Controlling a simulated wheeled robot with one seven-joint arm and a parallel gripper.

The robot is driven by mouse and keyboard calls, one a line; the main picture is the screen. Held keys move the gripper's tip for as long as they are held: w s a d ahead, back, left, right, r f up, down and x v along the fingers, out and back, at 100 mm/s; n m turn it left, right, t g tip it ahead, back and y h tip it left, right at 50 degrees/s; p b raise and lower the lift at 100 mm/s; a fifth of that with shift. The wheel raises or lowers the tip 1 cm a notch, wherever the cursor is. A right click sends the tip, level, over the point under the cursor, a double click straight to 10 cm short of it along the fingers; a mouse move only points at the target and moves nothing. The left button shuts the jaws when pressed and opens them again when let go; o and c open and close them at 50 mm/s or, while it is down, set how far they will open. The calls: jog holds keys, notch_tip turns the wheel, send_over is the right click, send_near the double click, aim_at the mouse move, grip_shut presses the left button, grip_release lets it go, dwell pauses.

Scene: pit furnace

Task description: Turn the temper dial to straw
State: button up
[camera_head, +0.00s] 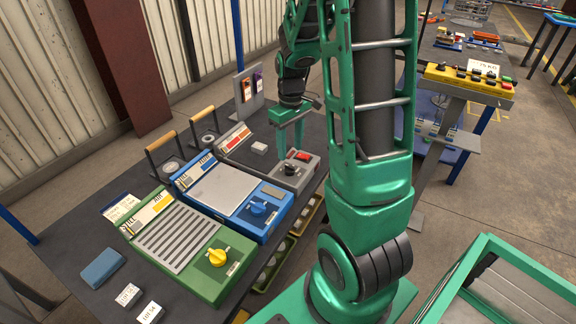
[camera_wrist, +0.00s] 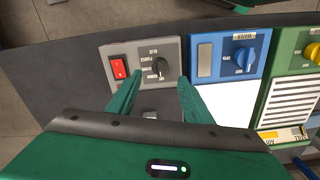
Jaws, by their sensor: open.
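The temper dial seems to be the black knob (camera_wrist: 161,66) on the grey unit (camera_wrist: 175,50), with small labels around its left side, too small to read surely. A pale mark shows near the knob's lower edge. In the head view the black knob (camera_head: 290,169) is at the front of the grey unit (camera_head: 311,168). My gripper (camera_head: 291,153) points down over that unit, fingers apart and empty. In the wrist view my gripper (camera_wrist: 158,80) has a finger on either side below the knob; it does not grip it.
A red rocker switch (camera_wrist: 118,68) sits left of the knob. The blue unit with a blue knob (camera_head: 258,208) and the green unit with a yellow knob (camera_head: 217,257) stand beside it. Small white blocks (camera_head: 128,295) lie at the table's near end.

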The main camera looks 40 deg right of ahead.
aim_at(290, 166)
notch_tip(290, 166, down, 8)
jog(key=shift+r, duration=0.1)
dwell(0.4)
jog(key=c, duration=1.1)
